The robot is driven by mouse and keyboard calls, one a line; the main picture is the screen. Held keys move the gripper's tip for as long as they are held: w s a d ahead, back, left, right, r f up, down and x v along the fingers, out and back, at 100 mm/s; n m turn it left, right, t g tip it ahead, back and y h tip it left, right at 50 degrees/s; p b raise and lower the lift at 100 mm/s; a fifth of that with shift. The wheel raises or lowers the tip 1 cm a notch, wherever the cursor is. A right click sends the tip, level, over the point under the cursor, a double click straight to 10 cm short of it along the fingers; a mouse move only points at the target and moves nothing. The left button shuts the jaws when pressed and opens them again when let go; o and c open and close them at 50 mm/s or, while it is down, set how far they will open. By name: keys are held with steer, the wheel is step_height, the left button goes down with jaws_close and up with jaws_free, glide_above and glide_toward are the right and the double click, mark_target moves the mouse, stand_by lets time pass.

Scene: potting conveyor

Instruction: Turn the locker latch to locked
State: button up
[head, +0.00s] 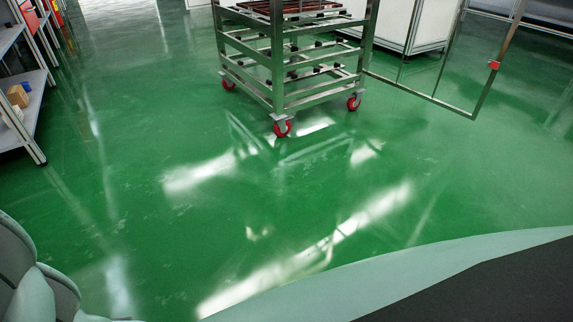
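A metal-framed trolley (278,88) stands on red-wheeled casters at the top middle; its top is cut off by the picture edge. A clear door panel with a metal frame (420,96) stands out to its right, swung open. A small red part (494,65) sits on the door's far right upright. It may be the latch, but it is too small to tell which way it is turned. No other latch shows. My gripper is not in view; only rounded grey-green parts of my own body show at the lower left and lower right.
A shelf unit (42,158) with small boxes (18,96) stands along the left edge. A white cabinet (405,25) stands behind the trolley. The glossy green floor (180,190) between me and the trolley is clear. The open door reaches into the space at right.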

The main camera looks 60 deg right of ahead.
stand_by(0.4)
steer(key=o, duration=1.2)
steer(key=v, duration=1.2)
